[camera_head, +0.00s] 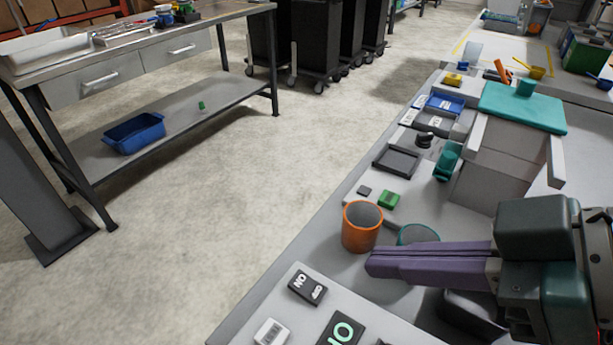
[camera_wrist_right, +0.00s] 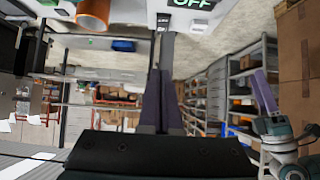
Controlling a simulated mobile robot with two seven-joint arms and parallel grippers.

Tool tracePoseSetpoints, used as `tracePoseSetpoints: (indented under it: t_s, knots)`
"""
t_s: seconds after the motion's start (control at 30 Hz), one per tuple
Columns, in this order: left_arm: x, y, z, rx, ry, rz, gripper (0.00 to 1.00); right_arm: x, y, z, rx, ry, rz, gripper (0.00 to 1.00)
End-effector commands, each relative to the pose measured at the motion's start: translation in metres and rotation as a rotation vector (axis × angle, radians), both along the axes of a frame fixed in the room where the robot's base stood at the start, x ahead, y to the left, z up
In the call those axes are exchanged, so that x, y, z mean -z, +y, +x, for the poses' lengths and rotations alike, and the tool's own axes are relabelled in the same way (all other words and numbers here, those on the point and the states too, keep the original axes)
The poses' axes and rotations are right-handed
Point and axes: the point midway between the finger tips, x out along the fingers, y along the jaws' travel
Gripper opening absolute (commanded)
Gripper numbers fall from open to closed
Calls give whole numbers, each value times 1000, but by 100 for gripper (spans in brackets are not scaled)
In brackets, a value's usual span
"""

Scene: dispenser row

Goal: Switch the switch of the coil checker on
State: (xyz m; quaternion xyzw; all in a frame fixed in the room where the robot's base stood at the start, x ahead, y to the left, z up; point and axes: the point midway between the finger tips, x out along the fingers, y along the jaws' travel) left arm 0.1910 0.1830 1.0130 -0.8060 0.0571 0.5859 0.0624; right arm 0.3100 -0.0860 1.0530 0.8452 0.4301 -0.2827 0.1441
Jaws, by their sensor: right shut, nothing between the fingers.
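A small black rocker switch (camera_head: 307,287) marked ON and OFF sits on a pale panel (camera_head: 365,322) at the bottom of the head view. I cannot tell which way it is tipped. Beside it is a dark plate (camera_head: 340,332) with pale green letters, cut by the frame edge. In the right wrist view, green OFF letters (camera_wrist_right: 192,3) show at the top edge. My right gripper (camera_head: 370,264) is shut and empty, to the right of the switch and apart from it. A purple finger (camera_wrist_right: 265,90), apparently of my left gripper, shows in the wrist view; its opening is unclear.
An orange cup (camera_head: 362,226) stands just beyond my right fingertips, with a teal-rimmed cup (camera_head: 418,234) behind the fingers. A teal-topped box (camera_head: 522,108) stands farther back.

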Motion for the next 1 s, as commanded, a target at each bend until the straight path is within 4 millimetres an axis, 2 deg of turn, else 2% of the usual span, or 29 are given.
tracePoseSetpoints:
  t_s: [0.13,0.5,0.7,1.0]
  knots:
    - [1,-1,0,-4,1,-5,50,12,16,10,-1,1,6,0]
    - [9,-1,0,-4,1,-5,50,62,65,46,-1,3,3,0]
    - [17,0,0,-1,1,-1,50,89,65,46,0,3,0,0]
    - [18,1,-1,4,1,5,50,97,66,47,0,1,-1,0]
